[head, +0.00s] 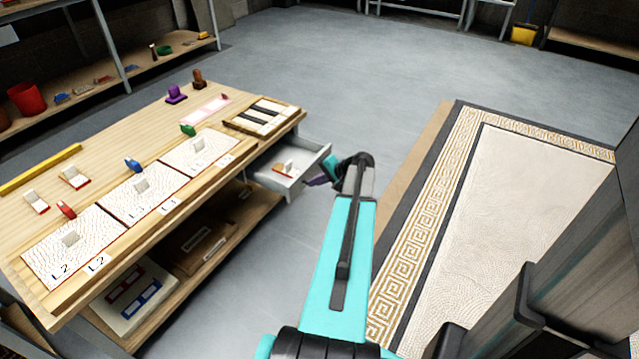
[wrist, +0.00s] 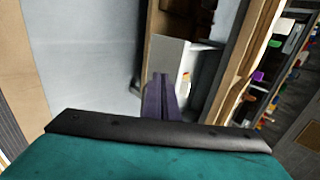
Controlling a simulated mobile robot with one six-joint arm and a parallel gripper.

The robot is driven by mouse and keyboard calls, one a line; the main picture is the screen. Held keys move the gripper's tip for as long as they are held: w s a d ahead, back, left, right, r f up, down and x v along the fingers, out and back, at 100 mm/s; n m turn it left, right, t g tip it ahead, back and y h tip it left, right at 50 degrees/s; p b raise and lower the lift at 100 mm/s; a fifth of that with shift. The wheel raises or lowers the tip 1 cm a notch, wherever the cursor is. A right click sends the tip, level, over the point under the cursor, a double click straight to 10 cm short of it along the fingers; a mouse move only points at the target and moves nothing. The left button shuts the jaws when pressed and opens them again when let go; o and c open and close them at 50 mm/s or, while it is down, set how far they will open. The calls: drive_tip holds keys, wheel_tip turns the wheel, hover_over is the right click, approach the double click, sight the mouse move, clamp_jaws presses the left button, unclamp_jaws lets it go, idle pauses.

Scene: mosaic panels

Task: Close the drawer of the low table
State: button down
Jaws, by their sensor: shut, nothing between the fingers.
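The low table's drawer (head: 308,168) is pulled out from the table's right end in the head view. It is pale grey, with a small white and orange item (head: 285,169) inside. In the wrist view the drawer's grey panel (wrist: 170,54) stands just beyond my fingers. My gripper (head: 317,182) has purple fingers, is shut and empty, and is close to the drawer's outer front. It also shows in the wrist view (wrist: 160,80). I cannot tell whether the fingertips touch the drawer. The low table (head: 110,120) is wooden.
The tabletop holds white mosaic panels (head: 70,245), small coloured clamps and a purple block (head: 176,93). A lower shelf carries boxes (head: 135,295). A patterned mosaic panel (head: 530,210) lies on the right. Grey floor (head: 300,60) is clear beyond the drawer.

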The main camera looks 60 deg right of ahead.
sight(298, 181)
drive_tip(key=shift+w+f, duration=0.2)
drive_tip(key=shift+w, duration=2)
